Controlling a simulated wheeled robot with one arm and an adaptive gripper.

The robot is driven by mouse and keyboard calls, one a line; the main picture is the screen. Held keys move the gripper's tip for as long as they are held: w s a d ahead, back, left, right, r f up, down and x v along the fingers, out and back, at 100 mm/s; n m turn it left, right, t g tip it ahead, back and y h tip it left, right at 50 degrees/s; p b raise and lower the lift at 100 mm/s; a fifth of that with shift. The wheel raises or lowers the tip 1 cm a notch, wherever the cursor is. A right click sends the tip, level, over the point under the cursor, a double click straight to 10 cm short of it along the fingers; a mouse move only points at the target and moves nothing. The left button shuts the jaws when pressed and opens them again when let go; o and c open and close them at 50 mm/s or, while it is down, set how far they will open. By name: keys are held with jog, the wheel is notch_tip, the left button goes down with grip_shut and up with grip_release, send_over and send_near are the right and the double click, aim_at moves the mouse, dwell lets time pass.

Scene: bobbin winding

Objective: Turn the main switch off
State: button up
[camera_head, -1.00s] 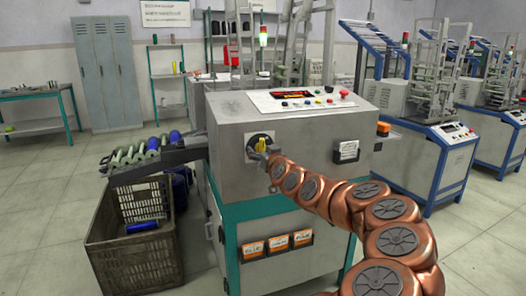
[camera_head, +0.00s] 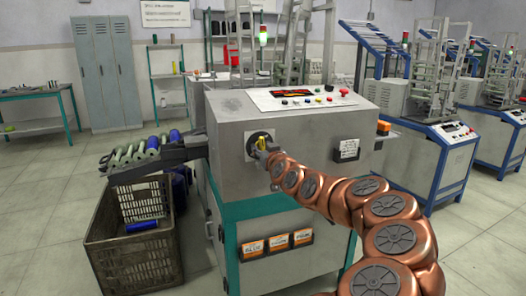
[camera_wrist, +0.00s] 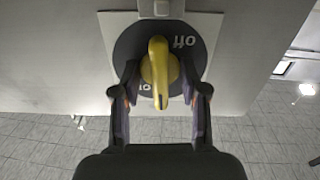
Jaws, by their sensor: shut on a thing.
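The main switch is a yellow rotary handle (camera_wrist: 158,62) on a dark round plate (camera_wrist: 128,48) with a pale square backing. It also shows on the grey machine's front panel in the head view (camera_head: 262,142). In the wrist view the plate bears "off" at upper right and a partly hidden "on" at lower left. The handle lies upright in that picture, its narrow end toward me. My gripper (camera_wrist: 160,88) has one finger on each side of the handle and is shut on it. In the head view my gripper (camera_head: 266,153) covers part of the switch.
The grey machine (camera_head: 225,170) has a control panel (camera_head: 300,98) with buttons on top. A bobbin chute (camera_head: 150,152) and a crate (camera_head: 130,262) stand at its left. Orange-labelled boxes (camera_head: 278,243) hang below the switch. Open floor lies in front at left.

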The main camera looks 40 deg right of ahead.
jog(key=shift+n+b, duration=1.4)
jog(key=shift+b, duration=0.4)
jog(key=shift+n+b, duration=1)
jog(key=shift+b, duration=0.15)
jog(key=shift+n+b, duration=0.35)
jog(key=shift+n, duration=0.75)
jog(key=shift+b, duration=0.3)
